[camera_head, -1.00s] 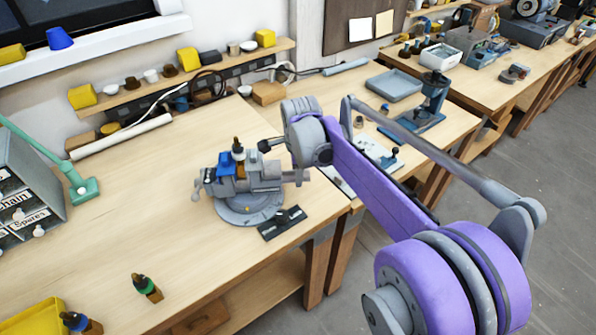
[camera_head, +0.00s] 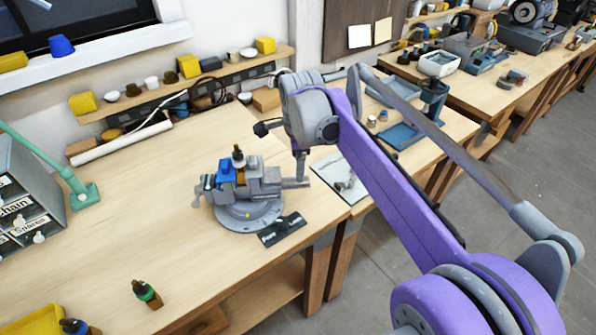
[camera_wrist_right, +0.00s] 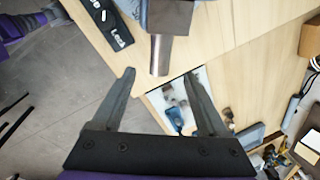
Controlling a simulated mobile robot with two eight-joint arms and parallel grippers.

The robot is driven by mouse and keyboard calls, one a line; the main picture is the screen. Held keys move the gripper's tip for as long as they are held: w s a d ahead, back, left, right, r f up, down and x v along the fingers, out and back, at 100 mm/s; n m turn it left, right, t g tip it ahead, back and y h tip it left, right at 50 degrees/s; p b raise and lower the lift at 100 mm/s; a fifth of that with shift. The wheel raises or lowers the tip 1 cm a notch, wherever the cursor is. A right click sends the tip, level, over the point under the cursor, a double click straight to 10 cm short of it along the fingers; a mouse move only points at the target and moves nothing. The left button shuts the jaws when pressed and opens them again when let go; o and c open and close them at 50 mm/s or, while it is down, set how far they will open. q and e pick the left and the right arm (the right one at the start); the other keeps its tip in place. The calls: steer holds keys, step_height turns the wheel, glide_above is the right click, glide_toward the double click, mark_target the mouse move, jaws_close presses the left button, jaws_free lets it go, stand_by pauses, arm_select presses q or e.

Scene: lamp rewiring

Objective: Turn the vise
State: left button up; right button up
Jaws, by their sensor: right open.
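The grey vise (camera_head: 262,184) stands on its round base on the wooden bench, holding a dark-and-brass lamp part upright beside a blue piece. Its cylindrical end sticks out to the right. My right gripper (camera_head: 302,176) hangs by that end, pointing down. In the right wrist view the open fingers (camera_wrist_right: 160,74) are spread wide and empty, and the vise's metal cylinder (camera_wrist_right: 160,54) lies between and just beyond the tips. Contact cannot be made out. A black label plate (camera_head: 283,230) lies in front of the vise. My left gripper is not in view.
A light mat with small parts (camera_head: 338,178) and a blue stand (camera_head: 402,137) are to the right of the vise. Bottles (camera_head: 147,293) stand at the front left edge. A shelf of cups (camera_head: 183,80) runs along the wall.

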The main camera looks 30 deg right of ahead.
steer(key=r, duration=0.2)
steer(key=shift+s+a+r, duration=0.15)
steer(key=shift+s+r, duration=0.1)
steer(key=shift+r, duration=0.05)
steer(key=s+a+f+n+t, duration=0.2)
steer(key=s+a+f+n, duration=0.4)
steer(key=n, duration=0.5)
steer(key=s+a+f+n+t+y, duration=0.1)
steer(key=s+a+f+n, duration=0.5)
steer(key=s+f+n, duration=0.3)
steer(key=s+n, duration=0.2)
steer(key=n, duration=0.1)
steer(key=shift+s+f+t, duration=0.35)
steer(key=shift+s+t, duration=0.05)
